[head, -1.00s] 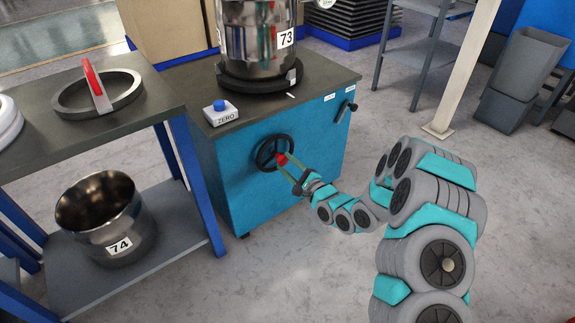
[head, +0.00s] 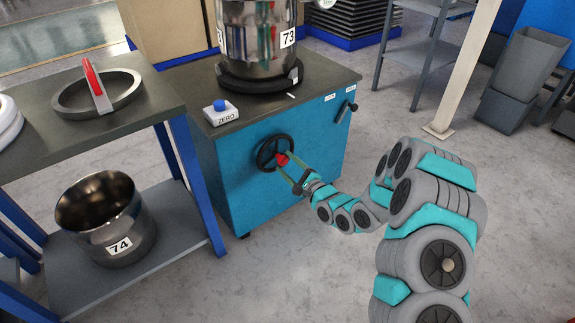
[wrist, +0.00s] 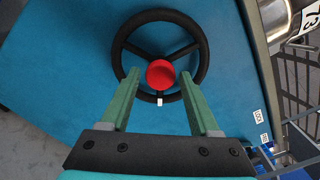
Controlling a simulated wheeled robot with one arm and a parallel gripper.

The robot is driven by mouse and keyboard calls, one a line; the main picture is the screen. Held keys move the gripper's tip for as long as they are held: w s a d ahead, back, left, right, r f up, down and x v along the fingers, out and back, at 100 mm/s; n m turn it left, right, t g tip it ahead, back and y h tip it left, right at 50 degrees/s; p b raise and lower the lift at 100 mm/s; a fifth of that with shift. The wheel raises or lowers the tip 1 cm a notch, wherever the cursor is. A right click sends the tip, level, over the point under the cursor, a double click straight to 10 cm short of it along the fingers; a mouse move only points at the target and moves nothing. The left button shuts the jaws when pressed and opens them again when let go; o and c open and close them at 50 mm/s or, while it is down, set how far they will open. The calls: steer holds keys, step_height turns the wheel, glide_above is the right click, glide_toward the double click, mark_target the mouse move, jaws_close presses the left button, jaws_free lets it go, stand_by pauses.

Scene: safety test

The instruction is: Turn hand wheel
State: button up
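The black hand wheel (head: 262,161) with three spokes is on the front of a blue cabinet (head: 235,195). A red knob (wrist: 160,73) shows at its middle in the wrist view, and a white mark (wrist: 160,101) is on the lower rim. My gripper (wrist: 160,77) is open in front of the wheel. Its two green fingers lie either side of the red knob, with a visible gap on each side. In the head view my gripper (head: 281,170) reaches the wheel from the lower right. Whether the fingertips touch the spokes or rim cannot be told.
A steel pot labelled 73 (head: 258,55) stands on a dark round base on the cabinet, beside a blue ZERO button (head: 221,106). A small black crank (head: 346,111) is at the cabinet's upper right. A table with pot 74 (head: 104,215) below stands left.

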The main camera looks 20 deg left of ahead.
steer(key=shift+o, duration=0.9)
steer(key=shift+d, duration=0.1)
steer(key=v, duration=0.7)
steer(key=shift+s+d+b, duration=0.25)
steer(key=shift+s+b, duration=0.05)
steer(key=shift+b, duration=0.05)
